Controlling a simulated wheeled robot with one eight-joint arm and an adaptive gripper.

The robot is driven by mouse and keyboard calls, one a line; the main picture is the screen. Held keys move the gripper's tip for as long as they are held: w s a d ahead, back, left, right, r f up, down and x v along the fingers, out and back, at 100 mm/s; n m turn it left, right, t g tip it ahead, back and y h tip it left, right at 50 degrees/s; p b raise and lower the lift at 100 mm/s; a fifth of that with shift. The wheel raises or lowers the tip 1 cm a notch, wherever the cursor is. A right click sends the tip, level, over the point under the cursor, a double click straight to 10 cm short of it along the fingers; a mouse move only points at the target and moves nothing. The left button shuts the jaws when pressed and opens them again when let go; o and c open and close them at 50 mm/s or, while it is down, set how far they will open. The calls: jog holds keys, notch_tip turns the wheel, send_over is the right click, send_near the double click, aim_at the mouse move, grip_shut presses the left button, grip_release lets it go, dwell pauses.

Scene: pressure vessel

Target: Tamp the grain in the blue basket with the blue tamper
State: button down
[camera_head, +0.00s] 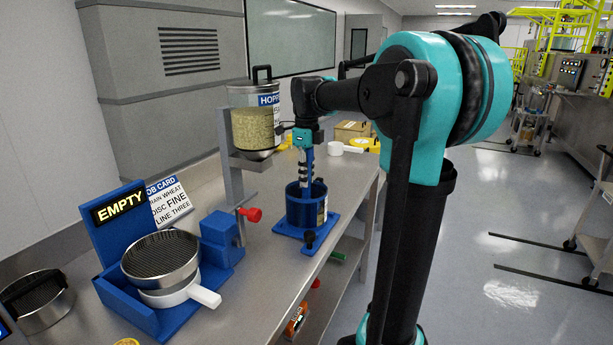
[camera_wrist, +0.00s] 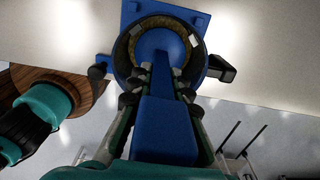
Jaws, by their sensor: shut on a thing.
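The blue basket (camera_head: 301,212) stands on a blue base plate (camera_head: 287,230) on the steel bench. My gripper (camera_head: 304,178) points down over the basket and is shut on the blue tamper (camera_head: 310,158). In the wrist view my gripper's fingers (camera_wrist: 160,82) hold the tamper's blue handle (camera_wrist: 166,128) from both sides. The tamper's round blue foot (camera_wrist: 158,48) sits within the basket's rim (camera_wrist: 202,62), with a brown ring of grain (camera_wrist: 152,21) around it. I cannot tell how hard the foot presses on the grain.
A hopper of grain (camera_head: 254,128) hangs on a grey stand left of the basket, with a red knob (camera_head: 251,214). A blue stand marked EMPTY (camera_head: 118,208) holds a sieve (camera_head: 161,258) and white pan (camera_head: 203,295). A white scoop (camera_head: 340,148) lies behind the basket.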

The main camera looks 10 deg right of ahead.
jog(key=shift+f, duration=0.1)
jog(key=shift+f, duration=1.3)
jog(key=shift+r, duration=1.45)
jog(key=shift+f, duration=0.15)
jog(key=shift+f, duration=1.3)
jog(key=shift+r, duration=1.45)
